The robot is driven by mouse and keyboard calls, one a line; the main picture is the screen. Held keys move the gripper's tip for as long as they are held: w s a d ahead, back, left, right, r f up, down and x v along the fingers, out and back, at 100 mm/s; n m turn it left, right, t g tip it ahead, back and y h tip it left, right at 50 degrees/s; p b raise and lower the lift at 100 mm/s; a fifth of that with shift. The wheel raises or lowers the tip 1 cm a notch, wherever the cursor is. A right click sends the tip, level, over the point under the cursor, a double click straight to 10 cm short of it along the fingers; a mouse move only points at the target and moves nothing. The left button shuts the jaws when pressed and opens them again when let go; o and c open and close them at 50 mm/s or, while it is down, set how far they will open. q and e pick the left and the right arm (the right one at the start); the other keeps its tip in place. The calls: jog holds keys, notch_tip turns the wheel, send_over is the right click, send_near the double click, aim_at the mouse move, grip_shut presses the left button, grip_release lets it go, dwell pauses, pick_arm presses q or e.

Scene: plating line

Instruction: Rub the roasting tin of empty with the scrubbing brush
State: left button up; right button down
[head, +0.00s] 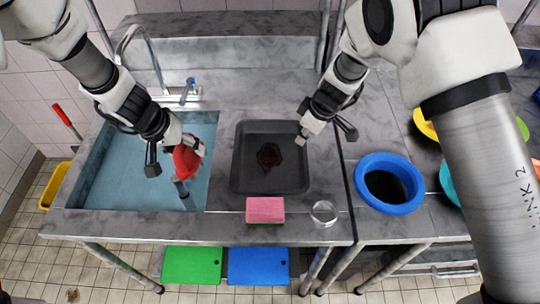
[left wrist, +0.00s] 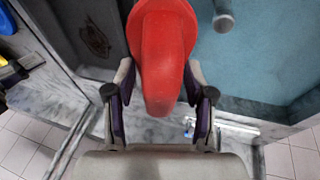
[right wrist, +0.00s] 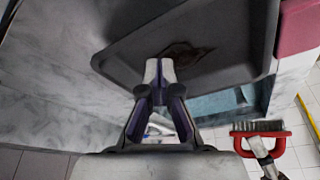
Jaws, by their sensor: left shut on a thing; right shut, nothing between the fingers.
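The roasting tin (head: 240,178) is a dark grey rectangular tray on the counter right of the sink, with a dark brown burnt patch (head: 269,156) on its floor. My left gripper (head: 178,150) is shut on the red scrubbing brush (head: 188,160) and holds it above the sink, left of the tin. The brush's red body fills the middle of the left wrist view (left wrist: 160,50); its pale bristles show in the right wrist view (right wrist: 258,126). My right gripper (head: 302,136) is shut and empty at the tin's right rim; I cannot tell whether it touches.
The sink (head: 95,180) holds bluish water and a grey upright pipe (head: 183,190). A pink sponge (head: 265,207) and a small glass (head: 324,213) stand in front of the tin. A blue round tub (head: 390,207) is to the right. A tap (head: 158,70) stands behind the sink.

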jog(key=shift+r, duration=0.85)
jog(key=shift+r, duration=0.1)
jog(key=v, duration=1.1)
jog(key=shift+r, duration=0.35)
jog(key=shift+d, duration=0.15)
